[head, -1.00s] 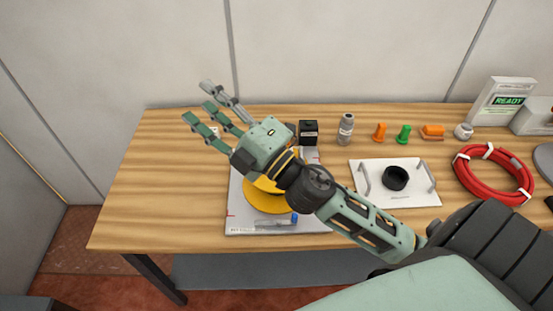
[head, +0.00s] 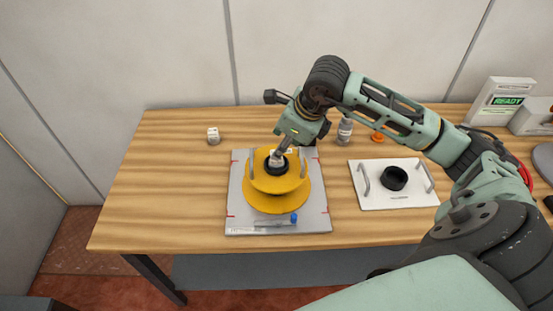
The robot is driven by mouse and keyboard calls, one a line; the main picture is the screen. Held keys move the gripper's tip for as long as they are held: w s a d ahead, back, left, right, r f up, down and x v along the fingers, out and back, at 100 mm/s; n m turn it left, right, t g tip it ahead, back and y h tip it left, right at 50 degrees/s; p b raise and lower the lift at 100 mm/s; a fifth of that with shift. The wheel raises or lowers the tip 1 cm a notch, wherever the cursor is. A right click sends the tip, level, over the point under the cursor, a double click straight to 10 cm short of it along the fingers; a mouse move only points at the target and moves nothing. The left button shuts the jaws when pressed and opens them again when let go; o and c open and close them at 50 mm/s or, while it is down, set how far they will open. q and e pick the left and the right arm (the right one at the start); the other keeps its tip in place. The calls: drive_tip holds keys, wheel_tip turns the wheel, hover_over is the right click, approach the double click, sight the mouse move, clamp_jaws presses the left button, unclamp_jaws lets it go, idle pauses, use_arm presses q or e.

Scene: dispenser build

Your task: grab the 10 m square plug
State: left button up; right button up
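A small whitish block with dark marks (head: 213,136) stands alone on the table, left of the yellow dispenser; I cannot read whether it is the 10 m square plug. The yellow round dispenser (head: 262,199) sits on a grey board, with a black ring at its centre. A pale piece (head: 276,159) shows in that ring, right under my fingertips. My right gripper (head: 280,154) reaches down over the ring from the upper right. Its fingers overlap in this view, so I cannot tell whether they are shut on the pale piece. My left gripper is not in view.
A clear, blue-ended tube (head: 275,222) lies on the board's (head: 237,217) front. A white tray (head: 408,202) with a black ring (head: 394,178) lies to the right. A grey bottle (head: 345,131) and an orange piece (head: 377,137) stand behind.

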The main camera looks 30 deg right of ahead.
sight(274, 165)
drive_tip(key=p+x, duration=0.2)
drive_tip(key=x, duration=0.4)
drive_tip(key=shift+d+f+p, duration=0.15)
drive_tip(key=shift+f+p, duration=0.05)
drive_tip(key=shift+p, duration=0.2)
drive_tip(key=shift+w+f, duration=0.15)
drive_tip(key=shift+f, duration=0.05)
clamp_jaws()
